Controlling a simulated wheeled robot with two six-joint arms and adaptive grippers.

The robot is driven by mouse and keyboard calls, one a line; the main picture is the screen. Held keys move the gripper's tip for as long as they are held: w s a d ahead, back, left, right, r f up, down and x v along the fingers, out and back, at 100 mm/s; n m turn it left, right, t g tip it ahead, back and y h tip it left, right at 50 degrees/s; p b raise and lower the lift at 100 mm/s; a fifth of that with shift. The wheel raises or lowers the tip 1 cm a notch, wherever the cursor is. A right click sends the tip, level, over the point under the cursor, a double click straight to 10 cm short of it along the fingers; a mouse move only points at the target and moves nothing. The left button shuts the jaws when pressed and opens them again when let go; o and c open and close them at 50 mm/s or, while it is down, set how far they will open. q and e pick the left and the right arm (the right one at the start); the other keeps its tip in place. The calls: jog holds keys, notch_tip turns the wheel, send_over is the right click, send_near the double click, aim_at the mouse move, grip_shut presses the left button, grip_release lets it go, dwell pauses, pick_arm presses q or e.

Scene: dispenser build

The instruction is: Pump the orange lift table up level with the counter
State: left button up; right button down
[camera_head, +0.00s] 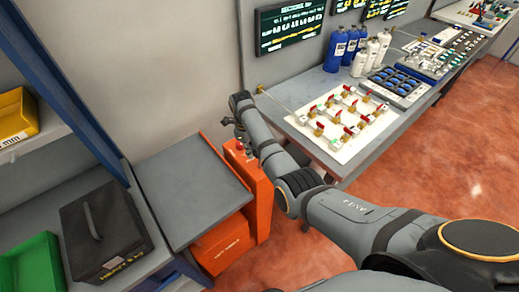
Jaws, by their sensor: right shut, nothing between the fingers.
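The orange lift table has a flat grey top (188,188) and an orange upright (252,185) at its right side. An orange lower body (222,246) with white lettering shows under the top. My right arm reaches in from the lower right, and my right gripper (241,146) is shut and empty at the upper end of the orange upright. I cannot tell whether it touches it. The grey counter (288,104) stands to the right, partly behind my arm. I cannot tell the exact height difference between top and counter. My left gripper is out of view.
A black lettered box (104,228) rests on a grey surface left of the lift table. A green bin (38,262) and a yellow bin (17,117) sit on the blue-framed shelving. The counter holds a valve board (340,122) and bottles. Red floor is open at right.

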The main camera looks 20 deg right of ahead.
notch_tip(320, 180, up, 12)
jog(key=shift+w+a, duration=0.45)
jog(key=shift+f, duration=0.15)
